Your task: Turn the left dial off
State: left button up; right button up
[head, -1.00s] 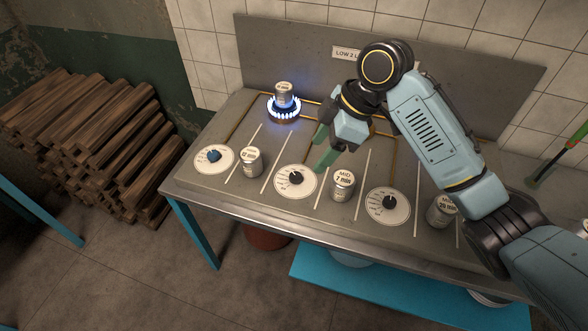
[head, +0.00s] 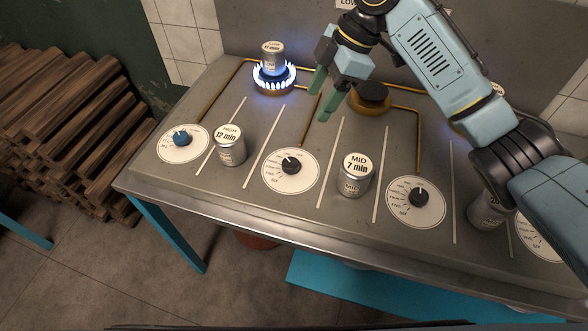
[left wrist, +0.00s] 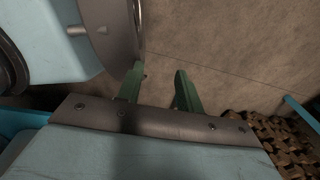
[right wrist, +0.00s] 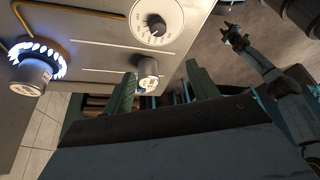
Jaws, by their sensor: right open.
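The left dial (head: 182,139) is a white disc with a blue knob at the table's front left. The lit burner (head: 274,80) behind it has blue flames and a metal can (head: 272,55) on it. My right gripper (head: 322,95) is open and empty, above the table to the right of the flames, apart from the left dial. Its parted fingers also show in the right wrist view (right wrist: 160,72). My left gripper (left wrist: 159,75) has parted, empty fingers over the floor in the left wrist view. It is outside the head view.
A 12 min can (head: 230,146) stands right of the left dial. The middle dial (head: 290,168) and right dial (head: 416,202) have black knobs, with a 7 min can (head: 355,175) between them. An unlit burner (head: 370,98) is behind. Logs (head: 70,135) are stacked left.

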notch_tip(320, 180, down, 4)
jog(key=b, duration=0.2)
pick_arm(q)
notch_tip(320, 180, down, 5)
jog(key=a+b, duration=0.2)
pick_arm(e)
send_near(291, 162)
jog(key=b+x, duration=0.1)
jog(key=x, duration=0.6)
jog(key=shift+s+f+b, duration=0.1)
jog(key=shift+f+b, duration=0.1)
jog(key=shift+b, duration=0.2)
jog(key=shift+a+f, duration=0.2)
jog(key=shift+f, duration=0.2)
pick_arm(q)
jog(key=w, duration=0.6)
jog(key=shift+d+r, duration=0.2)
jog(key=shift+d, duration=0.25)
pick_arm(e)
jog(key=c, duration=1)
pick_arm(q)
jog(key=shift+r+t, duration=0.15)
jog(key=shift+t, duration=0.15)
